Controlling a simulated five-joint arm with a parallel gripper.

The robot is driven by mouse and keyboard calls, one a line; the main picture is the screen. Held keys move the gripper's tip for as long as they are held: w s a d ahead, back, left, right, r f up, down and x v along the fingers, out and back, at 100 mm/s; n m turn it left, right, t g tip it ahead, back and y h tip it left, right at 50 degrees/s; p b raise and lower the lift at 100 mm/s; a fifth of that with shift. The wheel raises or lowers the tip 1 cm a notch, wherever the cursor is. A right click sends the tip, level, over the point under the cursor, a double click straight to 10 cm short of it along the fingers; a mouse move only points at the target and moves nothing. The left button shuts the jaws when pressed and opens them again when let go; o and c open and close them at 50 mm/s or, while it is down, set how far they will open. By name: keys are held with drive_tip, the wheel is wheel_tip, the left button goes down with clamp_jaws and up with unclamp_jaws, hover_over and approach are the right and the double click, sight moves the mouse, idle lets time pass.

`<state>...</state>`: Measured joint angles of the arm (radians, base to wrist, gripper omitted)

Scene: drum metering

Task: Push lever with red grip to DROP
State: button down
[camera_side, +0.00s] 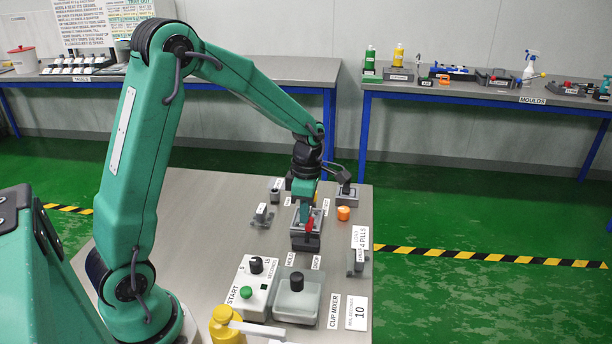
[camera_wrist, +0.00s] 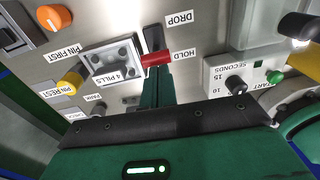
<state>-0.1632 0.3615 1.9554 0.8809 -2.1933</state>
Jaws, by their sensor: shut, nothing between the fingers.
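The lever's red grip (camera_wrist: 156,59) lies in the wrist view beside a dark slot, its end at the HOLD label (camera_wrist: 183,54). The DROP label (camera_wrist: 179,19) is farther up the picture. In the side view the red grip (camera_side: 310,225) stands over a grey base, with the HOLD (camera_side: 290,257) and DROP (camera_side: 316,262) labels in front. My gripper (camera_wrist: 157,98) is shut and empty, its green fingers just below the red grip in the wrist view. Whether they touch the grip I cannot tell. In the side view my gripper (camera_side: 305,207) is just behind the lever.
A metal block labelled 4 PILLS (camera_wrist: 108,60) sits left of the lever, with an orange knob (camera_wrist: 54,17) and a yellow pin (camera_wrist: 70,83) beyond. A seconds dial (camera_wrist: 236,84) and green start button (camera_wrist: 275,77) are to the right. The cup mixer (camera_side: 297,302) stands nearer the side camera.

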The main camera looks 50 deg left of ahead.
sight(311, 222)
drive_tip(key=shift+w+d+f, duration=0.1)
drive_tip(key=shift+w+d, duration=0.6)
drive_tip(key=shift+s+a, duration=0.15)
drive_tip(key=shift+s+a+f, duration=0.45)
drive_tip(key=shift+s+f, duration=0.05)
drive_tip(key=shift+f, duration=0.05)
drive_tip(key=shift+a+r, duration=0.1)
drive_tip(key=shift+s+a+r, duration=0.4)
drive_tip(key=shift+s+r, duration=0.05)
drive_tip(key=shift+r, duration=0.25)
wheel_tip(311, 222, up, 11)
drive_tip(key=w+d, duration=0.2)
drive_tip(key=shift+r, duration=0.15)
